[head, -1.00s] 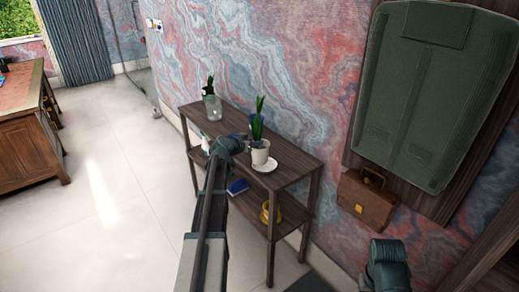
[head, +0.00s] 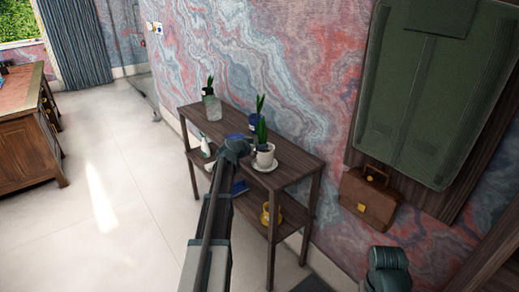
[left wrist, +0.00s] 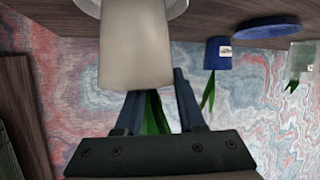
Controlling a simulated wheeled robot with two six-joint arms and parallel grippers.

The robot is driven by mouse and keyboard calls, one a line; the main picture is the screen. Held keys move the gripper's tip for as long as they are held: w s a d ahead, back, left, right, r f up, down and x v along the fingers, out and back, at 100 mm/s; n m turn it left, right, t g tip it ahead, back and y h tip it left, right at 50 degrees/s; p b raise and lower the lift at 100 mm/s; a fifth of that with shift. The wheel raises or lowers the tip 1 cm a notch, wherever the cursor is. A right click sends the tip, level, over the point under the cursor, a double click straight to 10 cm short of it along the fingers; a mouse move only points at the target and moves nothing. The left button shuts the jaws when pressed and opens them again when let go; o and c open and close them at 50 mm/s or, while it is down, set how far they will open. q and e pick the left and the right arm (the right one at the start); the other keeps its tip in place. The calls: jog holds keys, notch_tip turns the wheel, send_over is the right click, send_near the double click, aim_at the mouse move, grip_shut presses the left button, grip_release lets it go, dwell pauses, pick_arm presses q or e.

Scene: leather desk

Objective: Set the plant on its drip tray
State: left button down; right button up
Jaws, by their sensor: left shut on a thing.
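The plant (head: 262,130) has upright green leaves and stands in a white pot (head: 265,154). The pot also shows in the left wrist view (left wrist: 137,50), with leaves (left wrist: 153,115) behind my fingers. My left gripper (head: 251,147) is shut on the plant's pot from the left, its two dark fingers (left wrist: 155,90) at the pot's rim. The drip tray (head: 265,169), a white saucer, lies under the pot on the shelf top. Its edge also shows in the left wrist view (left wrist: 172,8). I cannot tell whether the pot's base touches it.
The dark wooden shelf (head: 300,165) stands against the marbled wall. A blue pot (head: 254,122) stands behind the plant, and a clear glass vessel (head: 212,107) at the far end. A spray bottle (head: 206,147) and a yellow object (head: 270,215) are lower. A briefcase (head: 369,198) is right.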

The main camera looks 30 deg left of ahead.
pick_arm(q)
jog(key=c, duration=0.5)
grip_release()
jog(key=shift+r, duration=0.15)
jog(key=p+v, duration=0.4)
jog(key=v, duration=0.8)
jog(key=shift+d, duration=0.1)
